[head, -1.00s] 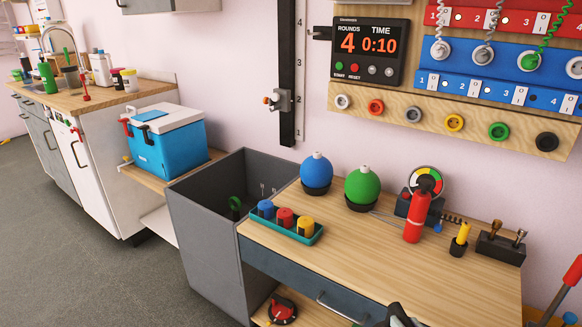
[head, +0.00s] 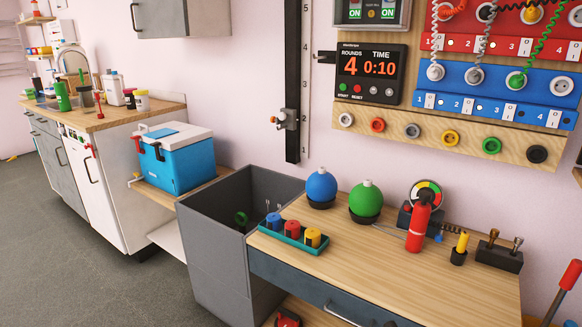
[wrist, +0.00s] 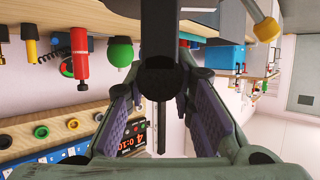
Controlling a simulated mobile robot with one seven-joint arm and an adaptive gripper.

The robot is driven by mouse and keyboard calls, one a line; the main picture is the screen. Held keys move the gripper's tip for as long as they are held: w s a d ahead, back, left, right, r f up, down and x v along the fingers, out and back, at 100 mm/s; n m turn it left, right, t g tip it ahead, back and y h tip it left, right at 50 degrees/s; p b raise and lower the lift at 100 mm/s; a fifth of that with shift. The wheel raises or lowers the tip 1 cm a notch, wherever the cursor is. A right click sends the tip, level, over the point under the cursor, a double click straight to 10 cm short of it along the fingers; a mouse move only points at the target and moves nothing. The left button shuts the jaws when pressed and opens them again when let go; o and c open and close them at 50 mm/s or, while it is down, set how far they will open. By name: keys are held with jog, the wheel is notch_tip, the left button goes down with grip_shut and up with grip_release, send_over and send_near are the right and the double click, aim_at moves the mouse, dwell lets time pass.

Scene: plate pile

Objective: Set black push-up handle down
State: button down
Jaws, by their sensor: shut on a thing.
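My gripper (wrist: 161,70) shows in the wrist view, its two purple-padded fingers on either side of a black thing. It is shut on the black push-up handle (wrist: 160,84), seen end-on as a dark round end with a thin dark bar. The rest of its shape is hard to make out. The handle appears to be held in the air. In the head view my gripper and the handle are not clearly seen.
The wooden bench (head: 400,275) holds a blue ball (head: 321,186), a green ball (head: 366,201), a red extinguisher (head: 420,223) and a teal tray (head: 290,238) of coloured pots. Its front middle is bare. A grey open bin (head: 213,248) stands left of it.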

jog(key=w+a+f+n+y, duration=0.1)
jog(key=w+a+f, duration=1.6)
jog(key=a+f, duration=0.35)
notch_tip(320, 180, down, 12)
jog(key=w+m+h, duration=0.2)
jog(key=m+h, duration=0.1)
jog(key=shift+a+h, duration=0.2)
jog(key=shift+h, duration=0.1)
jog(key=shift+d+f, duration=0.1)
jog(key=shift+d, duration=0.1)
